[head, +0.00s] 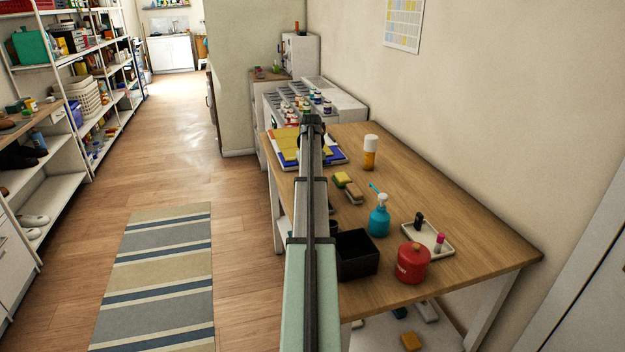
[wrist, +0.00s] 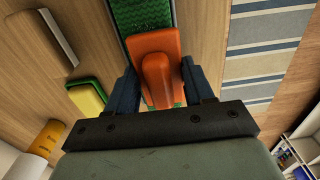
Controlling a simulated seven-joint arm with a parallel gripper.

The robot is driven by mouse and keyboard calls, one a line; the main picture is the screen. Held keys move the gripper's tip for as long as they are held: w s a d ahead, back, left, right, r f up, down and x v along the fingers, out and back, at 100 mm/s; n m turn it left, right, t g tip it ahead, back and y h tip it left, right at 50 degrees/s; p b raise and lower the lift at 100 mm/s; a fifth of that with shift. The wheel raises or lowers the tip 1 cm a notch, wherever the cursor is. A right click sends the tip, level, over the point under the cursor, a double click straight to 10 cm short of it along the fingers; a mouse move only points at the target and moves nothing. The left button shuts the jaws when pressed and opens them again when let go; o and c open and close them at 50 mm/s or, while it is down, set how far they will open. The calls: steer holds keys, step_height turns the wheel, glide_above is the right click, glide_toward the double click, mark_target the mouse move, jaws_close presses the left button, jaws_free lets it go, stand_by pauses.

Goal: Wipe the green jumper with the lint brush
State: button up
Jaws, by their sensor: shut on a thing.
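My gripper (wrist: 163,88) is shut on an orange piece (wrist: 160,72), which looks like the body of the lint brush. No green jumper can be made out there.
The wooden table (head: 458,225) holds a yellow-green sponge (head: 343,179), a brown block (head: 354,193), an orange bottle (head: 370,155), a blue spray bottle (head: 379,217), a black box (head: 357,256), a red canister (head: 412,264) and a white tray (head: 431,237). Paint jars (head: 318,98) stand behind.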

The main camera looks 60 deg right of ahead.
steer(key=shift+s+f, duration=0.15)
steer(key=shift+s, duration=0.9)
steer(key=shift+s, duration=0.75)
steer(key=shift+r, duration=0.2)
steer(key=shift+w+r, duration=0.1)
steer(key=shift+r, duration=1.35)
steer(key=shift+w, duration=0.1)
